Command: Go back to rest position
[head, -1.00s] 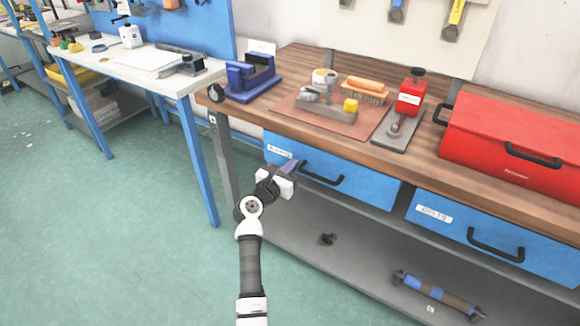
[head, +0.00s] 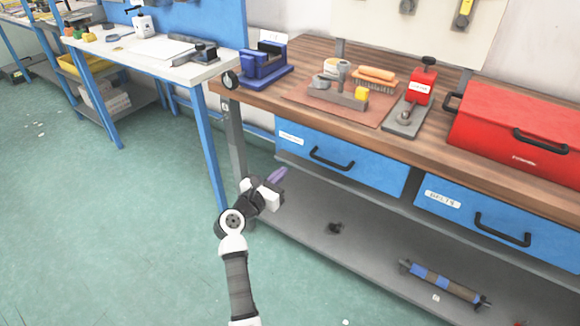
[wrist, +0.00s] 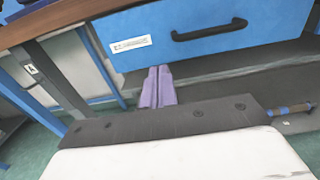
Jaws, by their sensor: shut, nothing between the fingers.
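My gripper (head: 277,175) is in front of the wooden workbench (head: 420,146), below the level of its top and near the left blue drawer (head: 350,171). In the wrist view, its two purple fingers (wrist: 157,88) lie side by side, shut, with nothing between them. The drawer (wrist: 215,35) with its black handle is just beyond and above the fingertips in that view. The drawer looks closed. My gripper appears apart from the bench.
On the bench are a blue vise (head: 263,66), a brown mat (head: 298,93) with small tools, a red-topped device (head: 421,87) and a red toolbox (head: 520,120). A roller tool (head: 445,284) lies on the lower shelf (head: 375,262). The green floor (head: 120,230) at left is open.

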